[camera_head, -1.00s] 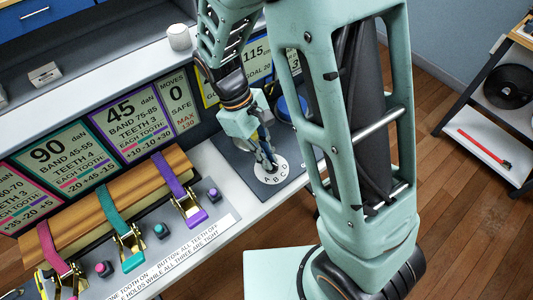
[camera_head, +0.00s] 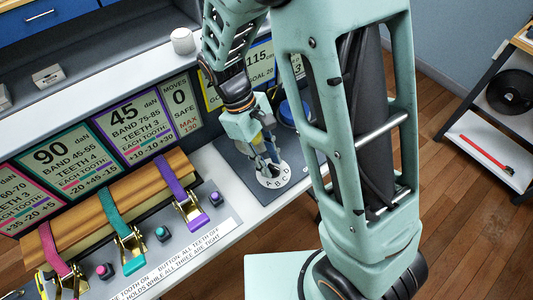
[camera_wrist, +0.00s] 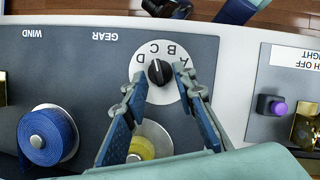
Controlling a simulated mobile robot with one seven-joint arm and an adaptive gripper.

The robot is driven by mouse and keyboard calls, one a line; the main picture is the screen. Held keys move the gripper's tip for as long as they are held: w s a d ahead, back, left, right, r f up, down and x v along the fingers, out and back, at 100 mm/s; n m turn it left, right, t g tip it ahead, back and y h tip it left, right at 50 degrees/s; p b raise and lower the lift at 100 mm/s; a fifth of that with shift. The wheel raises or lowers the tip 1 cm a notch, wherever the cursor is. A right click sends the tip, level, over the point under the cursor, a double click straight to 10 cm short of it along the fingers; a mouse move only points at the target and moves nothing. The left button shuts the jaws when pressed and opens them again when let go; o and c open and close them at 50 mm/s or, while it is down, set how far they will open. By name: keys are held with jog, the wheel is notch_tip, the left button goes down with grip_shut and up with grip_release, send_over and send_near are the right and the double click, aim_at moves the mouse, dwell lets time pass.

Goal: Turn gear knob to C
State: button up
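The gear knob (camera_wrist: 159,72) is a black knob on a round white dial (camera_wrist: 140,91) marked A, B, C and D. The letters appear upside down in the wrist view. The knob's pointer is too small to read surely. My gripper (camera_wrist: 160,74) has its two fingers spread, with their tips on either side of the knob. I cannot tell whether they touch it. In the head view, my gripper (camera_head: 272,164) reaches down over the dial (camera_head: 272,181) and hides the knob.
A blue strap spool (camera_wrist: 46,135) and a yellow round part (camera_wrist: 141,150) lie near the dial. A purple button (camera_wrist: 278,107) is on the neighbouring panel. Teal (camera_head: 121,220), purple (camera_head: 176,185) and magenta straps cross a wooden beam (camera_head: 90,222) at left.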

jog(key=v, duration=1.2)
jog(key=shift+d, duration=0.1)
